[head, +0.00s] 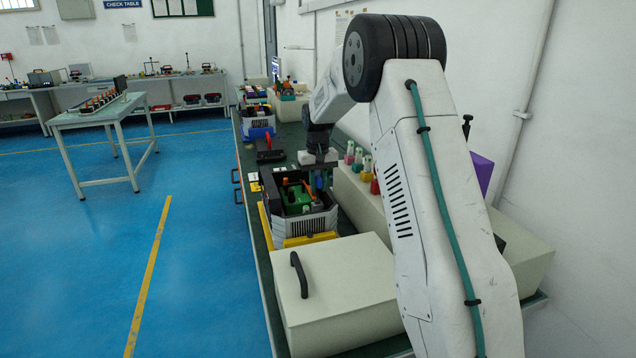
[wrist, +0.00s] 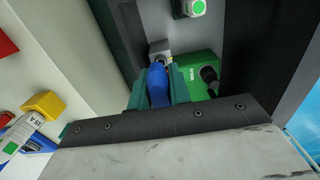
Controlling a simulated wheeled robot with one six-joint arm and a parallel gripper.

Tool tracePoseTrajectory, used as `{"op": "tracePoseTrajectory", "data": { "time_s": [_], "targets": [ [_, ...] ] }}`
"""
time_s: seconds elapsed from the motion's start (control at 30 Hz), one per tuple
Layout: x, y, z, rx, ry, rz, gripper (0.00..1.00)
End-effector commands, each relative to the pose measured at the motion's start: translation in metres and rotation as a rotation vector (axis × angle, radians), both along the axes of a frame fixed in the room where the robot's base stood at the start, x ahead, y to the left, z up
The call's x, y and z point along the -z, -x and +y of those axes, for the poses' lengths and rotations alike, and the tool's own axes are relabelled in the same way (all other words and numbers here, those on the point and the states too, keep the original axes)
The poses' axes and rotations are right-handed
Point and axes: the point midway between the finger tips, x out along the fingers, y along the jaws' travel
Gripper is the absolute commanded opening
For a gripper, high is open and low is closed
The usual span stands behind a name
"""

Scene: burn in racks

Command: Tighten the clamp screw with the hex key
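My gripper (wrist: 160,82) points down into the open rack unit, its teal fingers on both sides of a blue handle, which I take to be the hex key (wrist: 158,86). The handle's far end meets a small light-grey block (wrist: 160,48), perhaps the clamp, beside a green module (wrist: 192,72). The key's tip and the clamp screw are hidden, so I cannot tell whether they touch. In the head view my gripper (head: 319,168) is over the right side of the unit (head: 312,224), with the green module (head: 297,197) inside it.
A black cable plug (wrist: 209,76) stands on the green module. Dark walls (wrist: 238,50) of the unit are close beside my gripper. A cream box (head: 335,285) with a black handle stands in front. Coloured plugs (head: 365,170) stand on a cream box at right.

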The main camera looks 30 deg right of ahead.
Motion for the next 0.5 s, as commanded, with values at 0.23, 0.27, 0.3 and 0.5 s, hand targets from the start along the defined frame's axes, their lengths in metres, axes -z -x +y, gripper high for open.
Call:
{"op": "tracePoseTrajectory", "data": {
  "time_s": [0.23,0.27,0.3,0.5],
  "targets": [
    [-0.0001,0.0009,-0.0031,0.003,0.002,0.001,0.44],
    [-0.0001,0.0010,-0.0036,0.003,0.002,0.000,0.44],
    [-0.0001,0.0011,-0.0042,0.003,0.002,0.000,0.44],
    [-0.0002,0.0016,-0.0059,0.004,0.004,0.000,0.44]
  ]
}}
